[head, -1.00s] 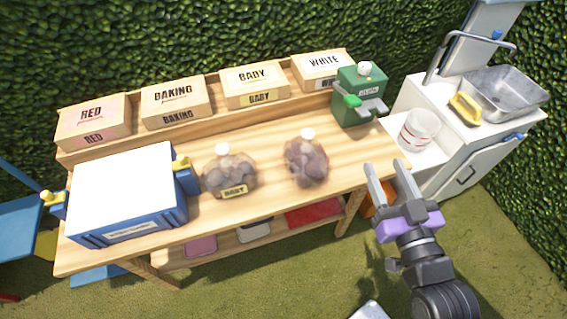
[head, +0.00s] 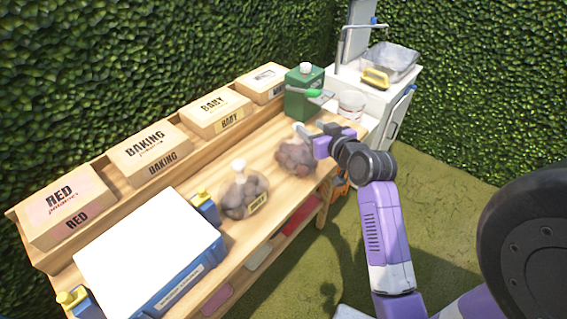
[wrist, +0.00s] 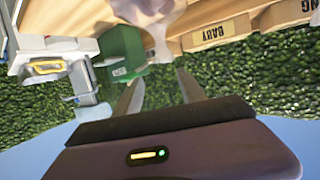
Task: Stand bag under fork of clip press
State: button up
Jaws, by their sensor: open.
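Labelled boxes, RED (head: 62,203), BAKING (head: 145,150) and BABY (head: 215,110), line the back shelf. A blue crate with a white top (head: 145,255) fills the left of the bench. A clear tub (head: 351,103) and steel sink (head: 388,62) lie beyond the press.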

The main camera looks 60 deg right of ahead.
aim_at(303, 153)
jog(key=w+f, duration=0.1)
jog(key=w+f+y, duration=0.1)
jog(key=shift+a+f+n, duration=0.1)
jog(key=shift+f+n, duration=0.3)
jog(key=shift+s+f+p+x, duration=0.15)
jog(key=shift+p+x, duration=0.15)
jog(key=shift+x, duration=1.05)
jog(key=shift+s+f+p+x, duration=0.15)
jog(key=shift+p+x, duration=0.15)
jog(key=shift+x, duration=1.05)
jog(key=shift+w, duration=0.1)
jog(key=shift+c, duration=0.4)
grip_shut()
